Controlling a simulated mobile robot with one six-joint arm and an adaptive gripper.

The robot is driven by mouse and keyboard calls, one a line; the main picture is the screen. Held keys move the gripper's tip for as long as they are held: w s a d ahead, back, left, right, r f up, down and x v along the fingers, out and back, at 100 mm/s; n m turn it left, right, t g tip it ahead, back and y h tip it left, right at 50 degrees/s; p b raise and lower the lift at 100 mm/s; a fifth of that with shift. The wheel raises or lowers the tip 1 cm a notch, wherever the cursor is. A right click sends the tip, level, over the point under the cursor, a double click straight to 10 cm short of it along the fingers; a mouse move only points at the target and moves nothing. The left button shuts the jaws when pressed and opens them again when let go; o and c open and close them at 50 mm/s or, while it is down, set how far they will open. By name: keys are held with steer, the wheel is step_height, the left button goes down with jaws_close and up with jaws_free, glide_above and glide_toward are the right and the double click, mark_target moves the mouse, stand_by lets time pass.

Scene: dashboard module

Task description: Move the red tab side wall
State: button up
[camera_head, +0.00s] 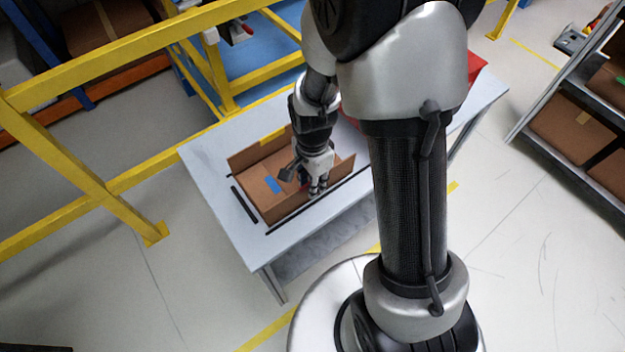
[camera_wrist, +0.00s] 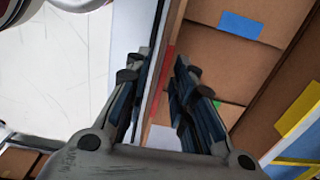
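An open cardboard box (camera_head: 256,200) sits on the grey table, with a blue tab and a yellow tab on its walls or flaps. My gripper (camera_head: 318,188) is low at the box's right front side. In the wrist view, a brown side wall edge with a red tab (camera_wrist: 163,85) runs between the two fingers of my gripper (camera_wrist: 155,85). The fingers are apart, with a gap to the wall visible on the left. A blue tab (camera_wrist: 241,25), a green tab (camera_wrist: 217,103) and a yellow tab (camera_wrist: 299,112) show on the box to the right.
The grey table (camera_head: 215,155) has black strips around the box. A red object (camera_head: 476,66) stands at its far right, partly behind my arm. Yellow railings (camera_head: 110,60) run behind and left. A shelf with cardboard boxes (camera_head: 572,128) stands at the right.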

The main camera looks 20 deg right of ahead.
jaws_close()
